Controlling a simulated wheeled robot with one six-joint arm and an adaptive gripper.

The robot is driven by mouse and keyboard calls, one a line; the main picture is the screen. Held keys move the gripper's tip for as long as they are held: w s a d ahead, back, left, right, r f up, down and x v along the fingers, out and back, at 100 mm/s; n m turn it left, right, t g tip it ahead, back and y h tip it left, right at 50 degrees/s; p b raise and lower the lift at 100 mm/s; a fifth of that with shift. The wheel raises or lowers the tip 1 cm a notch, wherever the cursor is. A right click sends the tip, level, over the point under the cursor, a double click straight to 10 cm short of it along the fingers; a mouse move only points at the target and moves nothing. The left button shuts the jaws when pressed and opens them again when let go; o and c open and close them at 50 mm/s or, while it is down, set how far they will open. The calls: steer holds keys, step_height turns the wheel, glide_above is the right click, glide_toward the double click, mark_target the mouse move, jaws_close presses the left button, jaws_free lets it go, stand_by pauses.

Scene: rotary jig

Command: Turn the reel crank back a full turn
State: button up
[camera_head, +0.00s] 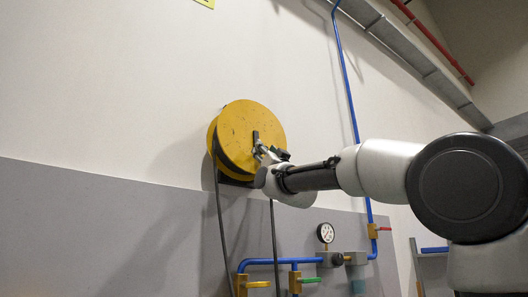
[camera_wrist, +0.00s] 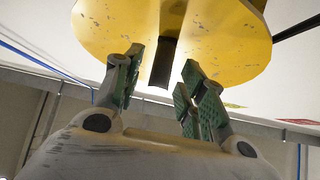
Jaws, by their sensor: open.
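The yellow reel (camera_head: 238,128) is mounted on the wall. A dark crank piece (camera_head: 256,136) shows on its face, just above my gripper (camera_head: 268,153). In the wrist view the scuffed yellow reel disc (camera_wrist: 105,35) fills the top. The dark crank handle (camera_wrist: 161,62) points down between the fingers of my gripper (camera_wrist: 160,76). The fingers have green pads and stand apart, with gaps visible on both sides of the handle. My gripper hides part of the crank in the head view.
Dark hoses (camera_head: 223,230) hang below the reel. Blue pipes (camera_head: 345,75) run down the wall to a pressure gauge (camera_head: 326,233) and valves with yellow (camera_head: 258,284), green (camera_head: 309,280) and red handles (camera_head: 384,229). The wall left of the reel is clear.

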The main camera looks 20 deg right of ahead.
steer(key=shift+w+r, duration=0.4)
steer(key=shift+r, duration=0.05)
steer(key=shift+c, duration=0.5)
steer(key=shift+a, duration=0.1)
jaws_close()
